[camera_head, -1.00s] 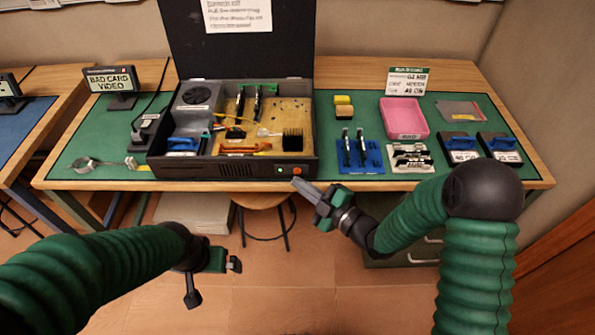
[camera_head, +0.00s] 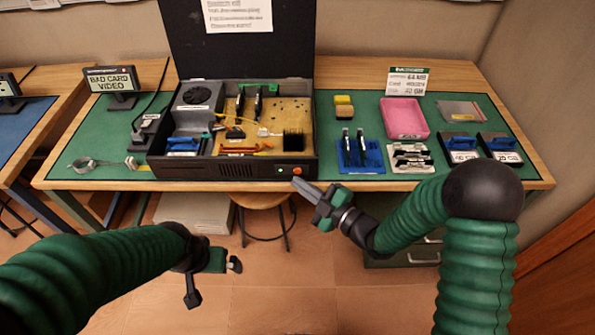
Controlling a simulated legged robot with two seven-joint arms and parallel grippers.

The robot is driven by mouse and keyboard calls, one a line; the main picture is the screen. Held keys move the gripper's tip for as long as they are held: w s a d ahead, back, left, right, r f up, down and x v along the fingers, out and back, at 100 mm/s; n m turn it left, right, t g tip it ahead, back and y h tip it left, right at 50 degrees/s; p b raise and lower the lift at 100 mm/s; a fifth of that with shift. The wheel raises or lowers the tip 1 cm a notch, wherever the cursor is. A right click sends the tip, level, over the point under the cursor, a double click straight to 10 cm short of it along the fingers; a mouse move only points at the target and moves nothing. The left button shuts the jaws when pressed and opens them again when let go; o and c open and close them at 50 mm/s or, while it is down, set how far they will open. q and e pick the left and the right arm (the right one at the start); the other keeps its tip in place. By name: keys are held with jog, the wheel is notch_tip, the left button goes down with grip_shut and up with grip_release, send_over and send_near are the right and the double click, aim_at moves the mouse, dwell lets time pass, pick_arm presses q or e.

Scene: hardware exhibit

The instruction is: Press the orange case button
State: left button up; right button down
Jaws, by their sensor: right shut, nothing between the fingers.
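The orange case button (camera_head: 297,170) is a small round knob on the front face of the open black computer case (camera_head: 220,170), near its lower right corner. A small green light (camera_head: 280,170) sits left of it. My right gripper (camera_head: 297,182) is shut and empty. Its tips appear just below the button in the picture, by the table's front edge; I cannot tell whether they touch the case.
The green-matted table (camera_head: 545,183) holds a pink tray (camera_head: 404,118), a blue holder with cards (camera_head: 361,158), a card rack (camera_head: 410,158) and two drives at right. A monitor sign (camera_head: 112,82) stands at left. A stool (camera_head: 262,201) is below the front edge.

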jog(key=shift+w, duration=0.1)
dwell(0.5)
jog(key=shift+w+r, duration=0.1)
jog(key=shift+w, duration=0.2)
jog(key=shift+w, duration=0.4)
dwell(0.5)
jog(key=shift+s, duration=0.1)
jog(key=shift+s+b, duration=0.3)
jog(key=shift+s, duration=0.45)
jog(key=s, duration=0.5)
dwell(0.4)
dwell(0.5)
